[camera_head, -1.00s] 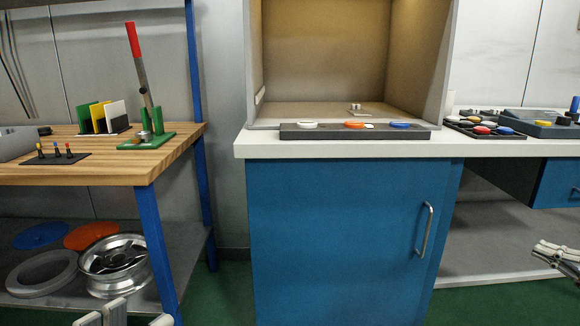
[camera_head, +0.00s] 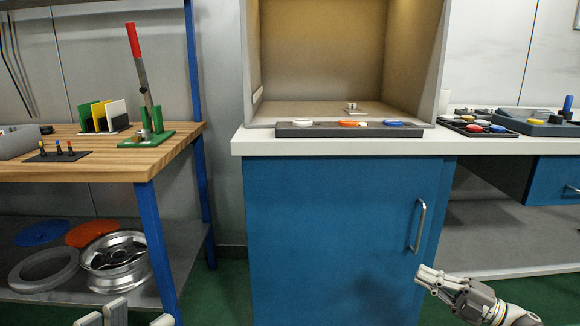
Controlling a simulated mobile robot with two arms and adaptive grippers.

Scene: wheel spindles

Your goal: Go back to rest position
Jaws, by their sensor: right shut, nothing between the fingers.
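My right gripper (camera_head: 428,281) shows at the lower right, in front of the blue cabinet (camera_head: 330,225) and below its handle. Its fingers are shut and nothing is between them. My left gripper (camera_head: 125,315) shows only in part at the bottom left edge, in front of the lower shelf. Its fingertips stand apart with a gap between them, and the rest of it is cut off by the frame.
A wooden bench (camera_head: 135,165) with a red-handled lever press (camera_head: 148,138) stands left. A wheel rim (camera_head: 118,262) lies on the shelf below. The white counter (camera_head: 350,146) bears a dark strip with white, orange and blue discs. Green floor is free between bench and cabinet.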

